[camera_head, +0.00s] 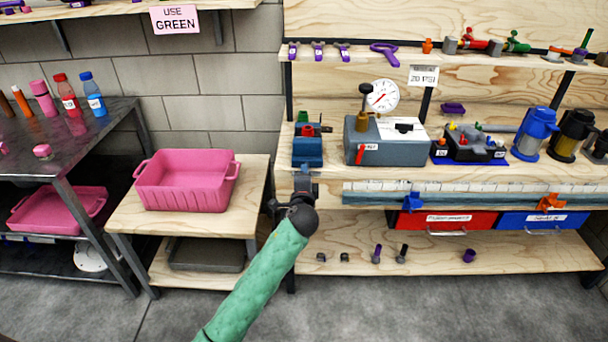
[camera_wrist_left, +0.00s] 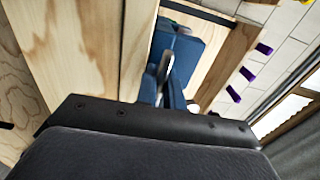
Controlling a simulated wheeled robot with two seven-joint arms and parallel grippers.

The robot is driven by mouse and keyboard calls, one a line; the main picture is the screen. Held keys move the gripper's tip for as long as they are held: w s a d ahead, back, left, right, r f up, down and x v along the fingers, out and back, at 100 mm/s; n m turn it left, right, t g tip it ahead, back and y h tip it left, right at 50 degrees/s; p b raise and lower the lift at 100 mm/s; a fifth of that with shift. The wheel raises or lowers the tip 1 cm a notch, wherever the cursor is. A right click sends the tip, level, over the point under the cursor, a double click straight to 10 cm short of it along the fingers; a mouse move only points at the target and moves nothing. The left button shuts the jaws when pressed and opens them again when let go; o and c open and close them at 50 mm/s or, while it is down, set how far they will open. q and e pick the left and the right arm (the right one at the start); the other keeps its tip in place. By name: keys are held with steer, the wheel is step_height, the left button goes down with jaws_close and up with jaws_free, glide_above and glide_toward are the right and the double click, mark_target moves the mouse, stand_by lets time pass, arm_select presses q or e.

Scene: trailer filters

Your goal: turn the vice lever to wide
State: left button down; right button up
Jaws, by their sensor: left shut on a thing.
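The blue vice (camera_head: 307,152) stands at the left end of the wooden workbench, and its blue body also shows in the wrist view (camera_wrist_left: 188,48). Its grey metal lever (camera_wrist_left: 165,68) shows in the wrist view, running down to my gripper. My left gripper (camera_head: 302,182) is at the front of the vice, at the bench edge, shut on the lever. My right gripper is not in view.
A grey box with a dial gauge (camera_head: 382,96) stands right of the vice. A pink bin (camera_head: 187,190) sits on a low wooden table at the left. Red (camera_head: 447,220) and blue (camera_head: 541,221) drawers hang under the bench. Grey floor lies open in front.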

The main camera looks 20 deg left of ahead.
arm_select(q)
steer(key=shift+f, duration=0.1)
steer(key=c, duration=1.5)
jaws_free()
steer(key=shift+s, duration=0.15)
